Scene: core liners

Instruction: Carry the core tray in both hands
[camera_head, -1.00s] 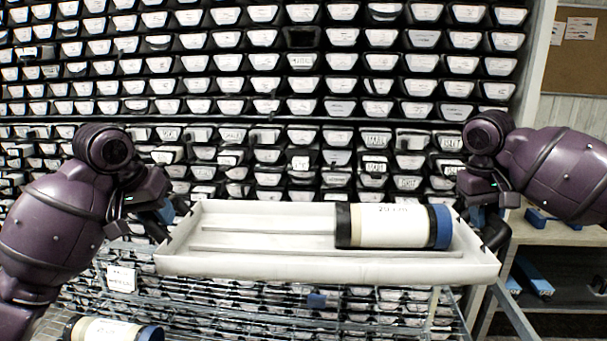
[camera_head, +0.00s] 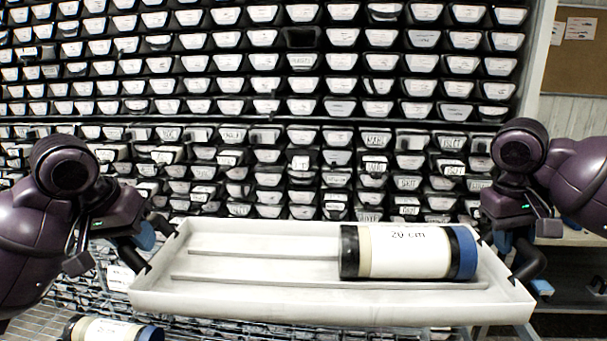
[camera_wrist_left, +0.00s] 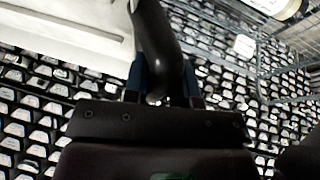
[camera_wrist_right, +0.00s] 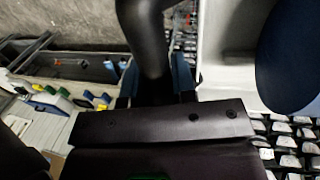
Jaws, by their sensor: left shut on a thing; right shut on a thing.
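The white core tray (camera_head: 250,303) is held up in front of me in the head view, roughly level. A core liner (camera_head: 408,254) with a white label reading "20 cm", a black end and a blue end lies in its right part. My left gripper (camera_head: 150,245) is shut on the black handle at the tray's left end; the handle shows between its fingers in the left wrist view (camera_wrist_left: 158,50). My right gripper (camera_head: 520,255) is shut on the black handle at the right end, seen in the right wrist view (camera_wrist_right: 148,45).
A second core liner (camera_head: 112,330) lies on a wire rack at the lower left. A wall of black bins with white labels (camera_head: 300,85) fills the background. A shelf (camera_head: 575,270) with blue items stands at the right, below a cork board (camera_head: 575,65).

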